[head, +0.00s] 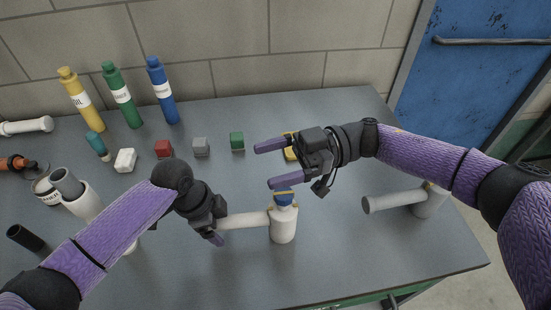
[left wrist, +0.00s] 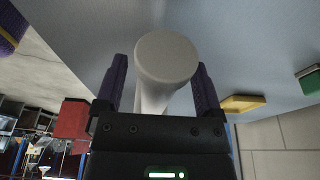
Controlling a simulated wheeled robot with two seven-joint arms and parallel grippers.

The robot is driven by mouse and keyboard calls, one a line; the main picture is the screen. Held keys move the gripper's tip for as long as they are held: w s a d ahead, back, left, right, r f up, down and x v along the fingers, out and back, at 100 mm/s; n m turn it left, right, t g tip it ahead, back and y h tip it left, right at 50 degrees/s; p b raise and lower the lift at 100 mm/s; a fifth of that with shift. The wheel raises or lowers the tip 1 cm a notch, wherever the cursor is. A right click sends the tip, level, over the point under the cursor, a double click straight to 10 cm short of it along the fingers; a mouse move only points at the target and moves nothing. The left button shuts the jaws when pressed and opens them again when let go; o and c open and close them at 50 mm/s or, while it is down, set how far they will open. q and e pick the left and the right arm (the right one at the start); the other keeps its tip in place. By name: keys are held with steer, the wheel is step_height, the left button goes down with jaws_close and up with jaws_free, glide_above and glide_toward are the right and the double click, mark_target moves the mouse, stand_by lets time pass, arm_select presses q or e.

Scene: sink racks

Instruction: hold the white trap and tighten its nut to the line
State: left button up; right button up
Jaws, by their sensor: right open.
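The white trap (head: 283,226) stands upright on the grey table, its side pipe (head: 245,220) pointing left. A blue nut (head: 285,198) sits on its top; no line can be made out. My left gripper (head: 216,226) is at the free end of the pipe.
A grey-white pipe piece (head: 395,202) stands on the right. Red (head: 164,149), grey (head: 201,147) and green (head: 237,141) blocks lie behind, with a yellow piece (head: 290,153) beside my right gripper. Yellow, green and blue bottles (head: 162,90) stand at the back. The table's front right is clear.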

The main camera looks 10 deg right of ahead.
arm_select(q)
steer(key=v, duration=1.2)
